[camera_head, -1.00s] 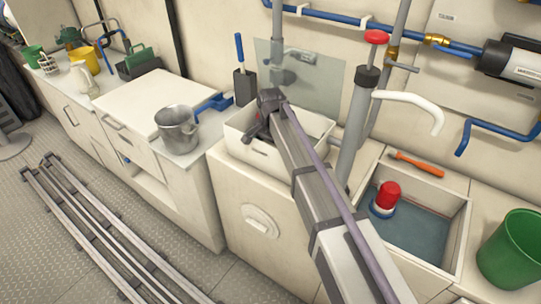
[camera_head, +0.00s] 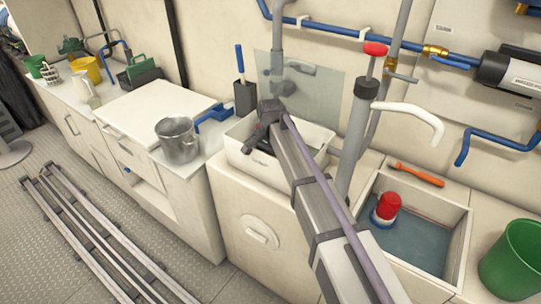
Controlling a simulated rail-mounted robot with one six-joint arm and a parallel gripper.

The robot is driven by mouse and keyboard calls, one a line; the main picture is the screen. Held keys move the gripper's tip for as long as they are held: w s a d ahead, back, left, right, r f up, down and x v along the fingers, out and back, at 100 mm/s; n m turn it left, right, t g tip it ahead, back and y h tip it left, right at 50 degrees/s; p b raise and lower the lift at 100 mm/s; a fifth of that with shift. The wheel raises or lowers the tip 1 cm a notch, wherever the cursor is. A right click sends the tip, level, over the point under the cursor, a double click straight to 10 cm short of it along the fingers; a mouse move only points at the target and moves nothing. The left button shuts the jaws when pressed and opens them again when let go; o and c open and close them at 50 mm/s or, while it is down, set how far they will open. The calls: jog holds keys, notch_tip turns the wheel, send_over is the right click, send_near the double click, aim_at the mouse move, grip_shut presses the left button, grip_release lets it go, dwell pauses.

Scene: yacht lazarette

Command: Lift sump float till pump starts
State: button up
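An open white sump box (camera_head: 456,250) with blue-grey water in it stands at the lower right. A red-topped cylinder (camera_head: 388,205) with a white and blue base stands in the water near the box's left wall; it looks like the float, but I cannot be sure. My gripper (camera_head: 258,136) is at the far end of my arm, over a small white bin (camera_head: 262,165), well left of the sump and apart from the red cylinder. Its fingers are small and dark against the bin, so their opening is unclear.
A grey upright tube with a red knob (camera_head: 375,48) and white spout (camera_head: 412,112) stands between my gripper and the sump. An orange-handled tool (camera_head: 416,174) lies behind the box. A green bucket (camera_head: 510,258) is right. A metal pot (camera_head: 177,140) is left.

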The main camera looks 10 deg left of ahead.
jog(key=r+p, duration=0.2)
jog(key=w+r+p, duration=0.1)
jog(key=r, duration=0.1)
jog(key=shift+d+p, duration=0.2)
jog(key=shift+p, duration=0.15)
jog(key=shift+w+d, duration=0.1)
jog(key=shift+w, duration=0.05)
jog(key=shift+f, duration=0.15)
jog(key=o, duration=1.3)
notch_tip(320, 180, up, 11)
jog(key=p, duration=1)
jog(key=shift+p, duration=0.3)
jog(key=shift+f, duration=0.15)
